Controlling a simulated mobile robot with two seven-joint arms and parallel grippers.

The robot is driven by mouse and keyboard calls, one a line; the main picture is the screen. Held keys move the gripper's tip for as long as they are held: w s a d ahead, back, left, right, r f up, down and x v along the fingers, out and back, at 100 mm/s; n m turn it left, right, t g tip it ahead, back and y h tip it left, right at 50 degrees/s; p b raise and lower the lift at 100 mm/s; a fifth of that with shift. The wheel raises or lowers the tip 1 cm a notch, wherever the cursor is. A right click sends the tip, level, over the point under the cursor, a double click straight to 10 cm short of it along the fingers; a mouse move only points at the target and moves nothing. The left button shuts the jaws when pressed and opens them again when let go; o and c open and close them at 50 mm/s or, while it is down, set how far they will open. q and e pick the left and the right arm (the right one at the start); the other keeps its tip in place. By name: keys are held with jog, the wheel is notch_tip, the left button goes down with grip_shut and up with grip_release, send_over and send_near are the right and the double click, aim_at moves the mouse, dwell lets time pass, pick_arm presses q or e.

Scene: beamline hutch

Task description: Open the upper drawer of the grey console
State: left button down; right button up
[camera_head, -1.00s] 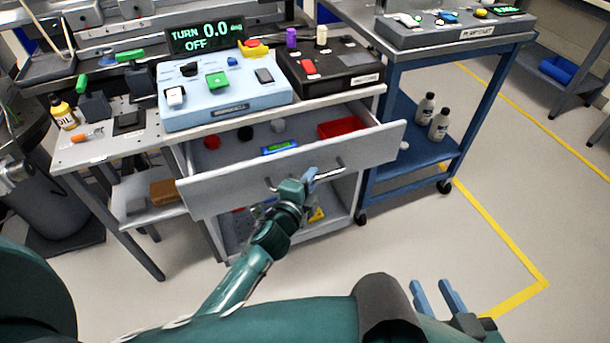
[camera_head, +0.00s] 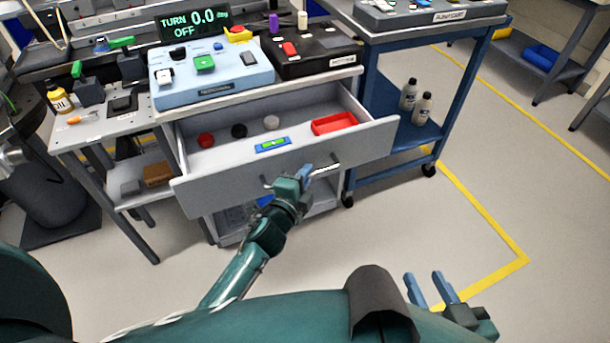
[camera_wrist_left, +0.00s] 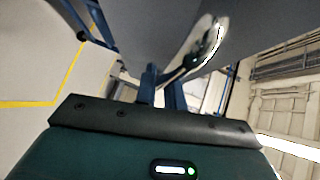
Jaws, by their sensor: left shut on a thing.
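The upper drawer (camera_head: 220,186) of the grey console (camera_head: 340,75) is pulled well out, and its inside shows from above. A bar handle (camera_head: 325,167) runs across its front. My left gripper (camera_head: 306,174) is at the drawer front, shut on the handle. In the left wrist view its fingers (camera_wrist_left: 162,88) reach up to the handle, where the exact contact is hard to see. My right gripper (camera_head: 430,290) is at the lower right, away from the console, with its two fingers apart and nothing between them.
The drawer holds a red tray (camera_head: 334,124), a blue-green device (camera_head: 272,145) and several round knobs. A blue cart (camera_head: 390,160) with two bottles stands close on the right. A light blue control box (camera_head: 212,78) sits on the console top. Floor in front is clear.

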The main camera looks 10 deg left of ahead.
pick_arm(q)
jog(key=c, duration=1.5)
grip_release()
jog(key=shift+s, duration=0.1)
jog(key=p+v, duration=0.1)
jog(key=v, duration=1.2)
pick_arm(e)
jog(key=shift+w+a+f, duration=0.1)
jog(key=shift+a+f, duration=0.1)
jog(key=shift+r, duration=0.15)
